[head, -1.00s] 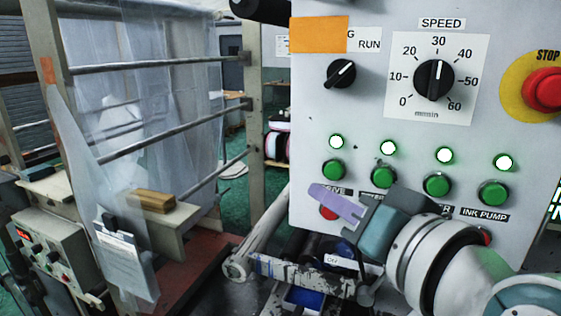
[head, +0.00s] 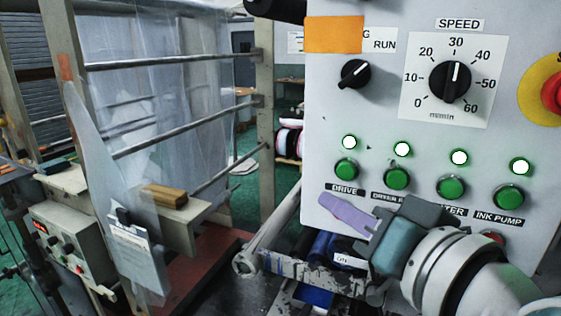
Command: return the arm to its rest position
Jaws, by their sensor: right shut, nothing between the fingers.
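My right gripper (head: 346,214) shows at the lower middle right of the head view, its purple fingers pointing left. It is shut and empty. It is in front of the lower part of the white control panel (head: 386,118), just below the green buttons (head: 396,178), and hides part of a label and most of the lower row. Whether it touches the panel I cannot tell. My left gripper is not in view.
The panel carries a speed dial (head: 451,82), a run switch (head: 355,73), an orange patch (head: 334,34) and a red stop button (head: 553,92). At left a frame with rods (head: 165,57) holds clear film (head: 180,110). A wooden block (head: 165,195) lies on a ledge.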

